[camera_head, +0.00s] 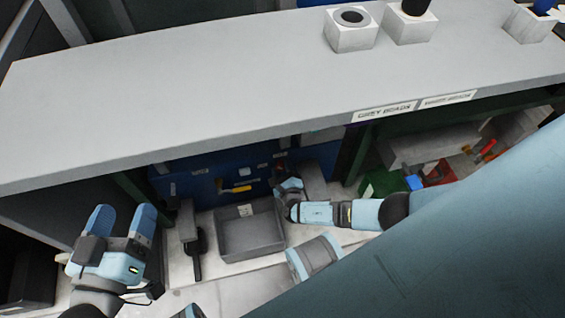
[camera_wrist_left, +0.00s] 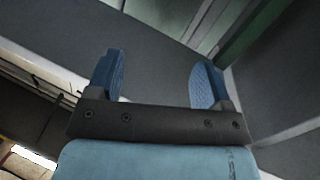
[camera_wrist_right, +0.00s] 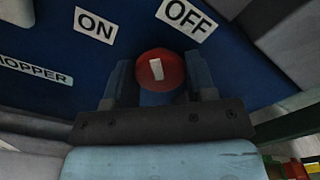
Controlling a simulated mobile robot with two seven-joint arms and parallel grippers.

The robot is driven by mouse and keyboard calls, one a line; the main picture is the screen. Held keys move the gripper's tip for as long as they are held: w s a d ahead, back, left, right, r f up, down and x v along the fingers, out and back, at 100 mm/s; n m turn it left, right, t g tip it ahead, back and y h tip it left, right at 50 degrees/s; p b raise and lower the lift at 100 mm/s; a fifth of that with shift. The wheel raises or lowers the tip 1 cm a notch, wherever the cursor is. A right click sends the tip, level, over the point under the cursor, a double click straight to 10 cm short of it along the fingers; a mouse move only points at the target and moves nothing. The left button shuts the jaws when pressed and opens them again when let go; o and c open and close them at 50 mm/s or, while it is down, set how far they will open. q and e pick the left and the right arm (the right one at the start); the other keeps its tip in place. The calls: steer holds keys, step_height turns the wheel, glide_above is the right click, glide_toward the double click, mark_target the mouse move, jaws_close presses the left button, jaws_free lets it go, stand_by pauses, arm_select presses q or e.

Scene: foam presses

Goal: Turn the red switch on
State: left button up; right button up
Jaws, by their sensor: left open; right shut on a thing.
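The red switch (camera_wrist_right: 172,62) is a round knob with a white bar mark, on a blue panel (camera_wrist_right: 60,45) in the right wrist view. An ON label (camera_wrist_right: 94,25) is to its upper left and an OFF label (camera_wrist_right: 186,19) to its upper right. The bar is near upright in that picture, its top leaning slightly left. My right gripper (camera_wrist_right: 158,78) is shut on the knob, one finger on each side. In the head view my right gripper (camera_head: 287,186) is at the blue panel (camera_head: 200,173) under the shelf. My left gripper (camera_head: 123,218) is open and empty at the left; its fingers also show apart in the left wrist view (camera_wrist_left: 157,85).
A long grey shelf (camera_head: 200,90) overhangs the panel. A grey open bin (camera_head: 250,240) stands below the panel, left of my right forearm. White blocks with round tops (camera_head: 350,35) stand on the shelf. A HOPPER label (camera_wrist_right: 35,70) is left of the switch.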

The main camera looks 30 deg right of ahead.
steer(key=n+p, duration=0.1)
steer(key=n, duration=0.5)
steer(key=shift+w+r, duration=0.1)
arm_select(q)
steer(key=shift+a+r+t+p, duration=0.1)
steer(key=shift+r+t+p, duration=0.4)
steer(key=shift+r, duration=0.9)
arm_select(e)
steer(key=shift+d+n, duration=0.1)
steer(key=shift+n, duration=1.7)
arm_select(q)
steer(key=shift+w, duration=0.1)
arm_select(e)
steer(key=o, duration=0.9)
